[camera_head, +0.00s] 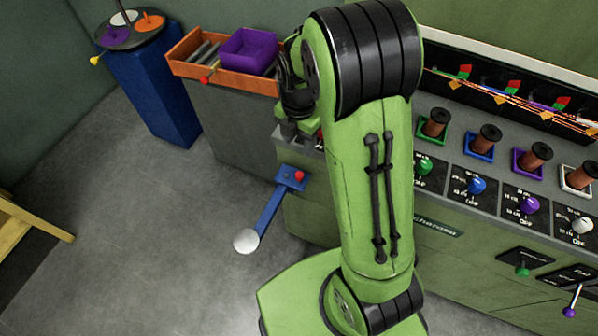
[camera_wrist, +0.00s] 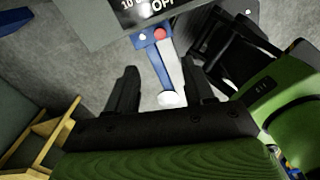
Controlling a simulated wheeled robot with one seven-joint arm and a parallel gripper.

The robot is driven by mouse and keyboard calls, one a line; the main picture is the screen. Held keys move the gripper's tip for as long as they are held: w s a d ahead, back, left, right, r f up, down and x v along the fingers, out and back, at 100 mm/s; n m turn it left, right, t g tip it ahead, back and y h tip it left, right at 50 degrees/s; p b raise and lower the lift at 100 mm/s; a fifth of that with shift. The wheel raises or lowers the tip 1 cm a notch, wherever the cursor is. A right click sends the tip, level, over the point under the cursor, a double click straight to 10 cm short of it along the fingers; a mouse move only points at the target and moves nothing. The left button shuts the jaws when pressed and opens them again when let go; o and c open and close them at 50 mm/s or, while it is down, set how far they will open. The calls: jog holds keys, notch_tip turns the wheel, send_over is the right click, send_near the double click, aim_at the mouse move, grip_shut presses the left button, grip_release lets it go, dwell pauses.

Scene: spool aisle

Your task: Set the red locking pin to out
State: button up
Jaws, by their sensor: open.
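A red round-headed pin (camera_head: 299,175) sits on a blue bracket (camera_head: 287,178) on the front of the green bench. A blue crank arm (camera_head: 269,213) slopes down from it to a white ball knob (camera_head: 246,240). In the wrist view the red pin (camera_wrist: 159,34) shows at the upper end of the blue crank (camera_wrist: 152,58), with the white knob (camera_wrist: 170,98) below. My gripper (camera_wrist: 160,66) is open and empty, its fingers framing the crank in that view. In the head view my arm mostly hides the gripper, above the pin. I cannot tell how far out the pin stands.
An orange tray (camera_head: 187,68) holding a purple bin (camera_head: 247,52) stands behind. A blue pedestal (camera_head: 155,95) is at back left. Knobs and spools line the bench on the right. A wooden frame (camera_head: 30,222) stands at left. The grey floor (camera_head: 160,250) between is clear.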

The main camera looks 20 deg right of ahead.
aim_at(299, 175)
notch_tip(299, 175, down, 14)
jog(key=b, duration=0.3)
jog(key=shift+f+b, duration=0.1)
jog(key=shift+b, duration=0.2)
grip_shut()
